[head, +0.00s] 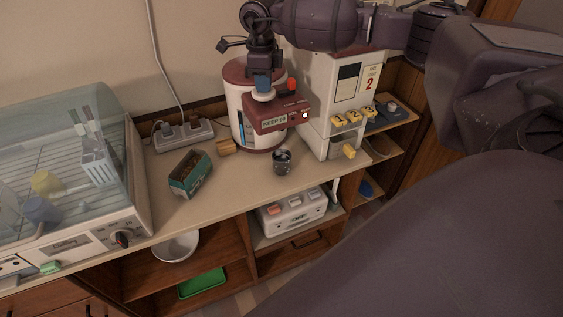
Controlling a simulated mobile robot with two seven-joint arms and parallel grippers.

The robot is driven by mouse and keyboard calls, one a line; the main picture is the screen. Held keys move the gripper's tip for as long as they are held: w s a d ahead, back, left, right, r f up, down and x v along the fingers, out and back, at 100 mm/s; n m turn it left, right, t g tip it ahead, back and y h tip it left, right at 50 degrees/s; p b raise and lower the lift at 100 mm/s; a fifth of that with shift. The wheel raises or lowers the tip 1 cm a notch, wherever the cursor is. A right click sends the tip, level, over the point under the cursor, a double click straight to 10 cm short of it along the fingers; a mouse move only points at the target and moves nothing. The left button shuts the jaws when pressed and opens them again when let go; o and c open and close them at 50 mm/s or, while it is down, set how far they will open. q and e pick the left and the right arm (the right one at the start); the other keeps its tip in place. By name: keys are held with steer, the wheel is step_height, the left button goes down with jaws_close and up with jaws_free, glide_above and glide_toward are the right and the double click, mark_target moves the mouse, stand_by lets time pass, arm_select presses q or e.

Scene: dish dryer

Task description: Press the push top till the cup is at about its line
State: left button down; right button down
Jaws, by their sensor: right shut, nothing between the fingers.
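A white and dark-red hot-water dispenser (238,103) stands at the back of the counter. Its red head juts forward with a "KEEP" label and a small lit light. A pale round push top (264,96) sits on its lid. My right gripper (263,86) points down, shut and empty, with its tips at the push top; I cannot tell whether it is pressed down. A small dark, shiny cup (282,161) stands upright in front of the dispenser, below its head. The liquid level and line in the cup are too small to make out. My left gripper is not in view.
A white machine with yellow levers (340,115) stands close right of the dispenser. A power strip (183,135), a small wooden block (226,146) and a green-brown box (190,174) lie to the left. A glass-covered dish dryer (133,180) fills the far left.

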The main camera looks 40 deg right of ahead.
steer(key=shift+f, duration=0.6)
stand_by(1.0)
steer(key=shift+r, duration=0.75)
steer(key=shift+r+p, duration=0.6)
steer(key=shift+r, duration=0.35)
